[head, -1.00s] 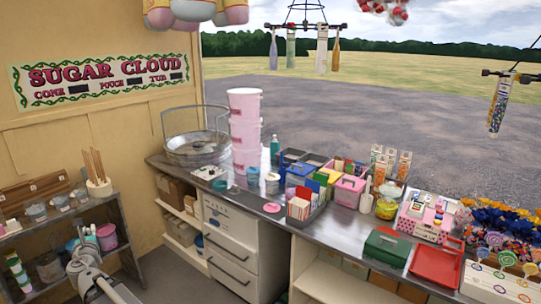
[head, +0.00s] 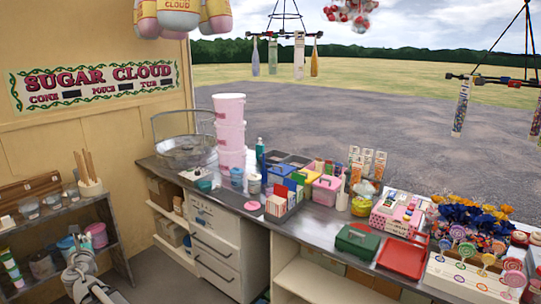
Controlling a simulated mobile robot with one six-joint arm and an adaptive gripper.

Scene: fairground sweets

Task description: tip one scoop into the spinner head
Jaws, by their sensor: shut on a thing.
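The spinner is a wide metal bowl (head: 187,158) with a hoop rising over it, at the back left of the counter. Its head, inside the bowl, is too small to make out clearly. A pale upright thing, perhaps a scoop (head: 342,194), stands on the counter beside a yellow jar. A grey part of my arm shows at the bottom left, in front of the low shelf. I see no jaws and nothing held in them.
Pink tubs (head: 230,130) are stacked right beside the bowl. Coloured boxes, a green box (head: 357,241), a red tray (head: 402,259) and lollipops crowd the counter (head: 318,222) to the right. A shelf unit (head: 60,215) stands at the left. Racks hang above.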

